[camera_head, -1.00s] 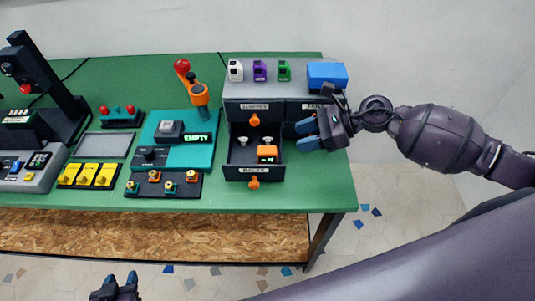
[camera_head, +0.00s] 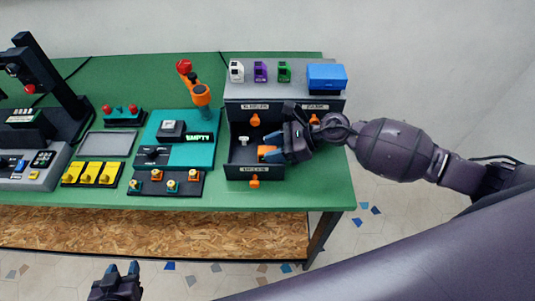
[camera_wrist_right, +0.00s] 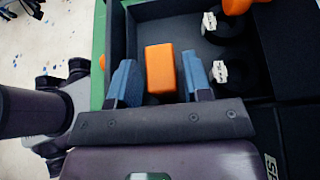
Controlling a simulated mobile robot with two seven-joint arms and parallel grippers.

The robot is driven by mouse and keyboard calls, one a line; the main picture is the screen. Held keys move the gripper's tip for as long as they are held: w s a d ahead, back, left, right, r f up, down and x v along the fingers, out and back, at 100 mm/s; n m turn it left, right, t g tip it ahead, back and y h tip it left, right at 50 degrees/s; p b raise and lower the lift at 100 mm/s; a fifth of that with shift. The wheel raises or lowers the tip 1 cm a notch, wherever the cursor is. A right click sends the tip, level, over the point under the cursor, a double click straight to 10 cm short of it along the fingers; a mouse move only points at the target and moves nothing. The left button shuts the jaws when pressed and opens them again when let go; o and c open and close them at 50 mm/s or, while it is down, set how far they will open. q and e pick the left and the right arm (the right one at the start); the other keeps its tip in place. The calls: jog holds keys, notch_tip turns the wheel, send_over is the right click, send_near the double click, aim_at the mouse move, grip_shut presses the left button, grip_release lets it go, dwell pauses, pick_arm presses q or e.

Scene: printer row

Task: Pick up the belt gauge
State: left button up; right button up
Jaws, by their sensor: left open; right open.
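An orange block (camera_head: 266,152), which I take to be the belt gauge, lies in the open drawer (camera_head: 240,172) of the grey cabinet. My right gripper (camera_head: 274,153) is open over the drawer and partly hides the block in the head view. In the right wrist view the block (camera_wrist_right: 160,68) shows between the two blue fingers of that gripper (camera_wrist_right: 160,80), with a gap on either side. My left gripper (camera_head: 122,268) is open and empty, low in front of the table.
White-topped pieces (camera_wrist_right: 219,71) stand in the drawer beside the block. The dark drawer walls are close to my right fingers. A blue box (camera_head: 326,76) and small white, purple and green pieces sit on the cabinet (camera_head: 290,91). A teal panel (camera_head: 198,155) stands to its left.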

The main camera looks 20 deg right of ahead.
jog(key=c, duration=0.7)
